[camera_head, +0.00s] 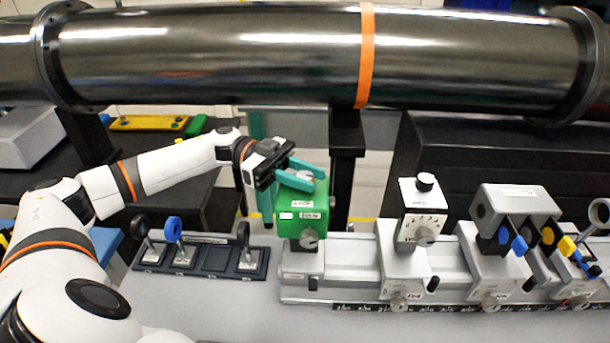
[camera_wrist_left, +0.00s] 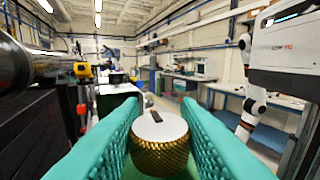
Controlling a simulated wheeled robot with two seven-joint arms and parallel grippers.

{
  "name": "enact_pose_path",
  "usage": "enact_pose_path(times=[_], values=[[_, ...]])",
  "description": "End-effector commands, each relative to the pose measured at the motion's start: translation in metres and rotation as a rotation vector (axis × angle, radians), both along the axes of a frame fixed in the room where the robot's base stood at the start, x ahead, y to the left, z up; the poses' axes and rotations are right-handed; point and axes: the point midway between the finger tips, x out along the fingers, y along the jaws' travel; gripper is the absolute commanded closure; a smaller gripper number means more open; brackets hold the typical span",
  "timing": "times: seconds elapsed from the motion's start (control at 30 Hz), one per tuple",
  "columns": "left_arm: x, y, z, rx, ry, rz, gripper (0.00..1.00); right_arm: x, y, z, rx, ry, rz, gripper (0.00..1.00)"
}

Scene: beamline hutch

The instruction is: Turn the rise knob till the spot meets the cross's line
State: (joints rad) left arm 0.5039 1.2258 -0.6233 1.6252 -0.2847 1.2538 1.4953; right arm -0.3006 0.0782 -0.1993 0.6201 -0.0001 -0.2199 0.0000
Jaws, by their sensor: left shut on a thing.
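A green box (camera_head: 302,208) with white labels sits on a grey mount at the left end of the rail. A small grey knob (camera_head: 309,240) is on its front face. My left gripper (camera_head: 298,182) is over the top of the box, its teal fingers on either side of a knob there. In the left wrist view this knurled brass knob (camera_wrist_left: 160,157) has a pale top with a dark mark, and the fingers are shut on it. I cannot make out the light spot or the cross in either view. My right gripper is not in view.
A large steel pipe (camera_head: 230,55) with an orange band crosses above the bench. A dark holder (camera_head: 215,258) with several small mounted optics stands left of the box. Grey instruments, one with a dial (camera_head: 420,215), stand along the rail (camera_head: 350,270) to the right.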

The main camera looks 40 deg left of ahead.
Motion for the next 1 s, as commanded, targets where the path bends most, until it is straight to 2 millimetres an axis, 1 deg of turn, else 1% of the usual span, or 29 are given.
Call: enact_pose_path(times=[0.3,0.33,0.4,0.47,0.77,0.87,0.97,1.0], values=[[0.000,0.000,0.001,-0.004,0.000,-0.001,0.93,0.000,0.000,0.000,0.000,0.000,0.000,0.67],[0.000,0.000,0.001,-0.004,0.000,-0.001,0.69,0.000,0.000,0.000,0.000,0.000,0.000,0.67],[0.000,0.000,0.001,-0.004,0.000,-0.001,0.58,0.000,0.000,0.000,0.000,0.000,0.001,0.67],[0.000,0.000,0.001,-0.003,0.000,-0.001,0.49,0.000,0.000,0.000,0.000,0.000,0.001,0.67],[0.000,0.001,0.000,-0.002,0.000,0.000,0.49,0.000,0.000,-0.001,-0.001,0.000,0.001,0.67],[0.000,0.010,-0.002,-0.001,0.000,0.001,0.49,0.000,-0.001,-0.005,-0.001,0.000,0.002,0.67],[-0.001,0.026,-0.003,-0.001,0.000,0.004,0.49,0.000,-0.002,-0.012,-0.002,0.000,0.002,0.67],[-0.001,0.034,-0.004,0.000,-0.001,0.004,0.49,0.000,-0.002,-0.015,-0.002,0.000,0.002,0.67]])
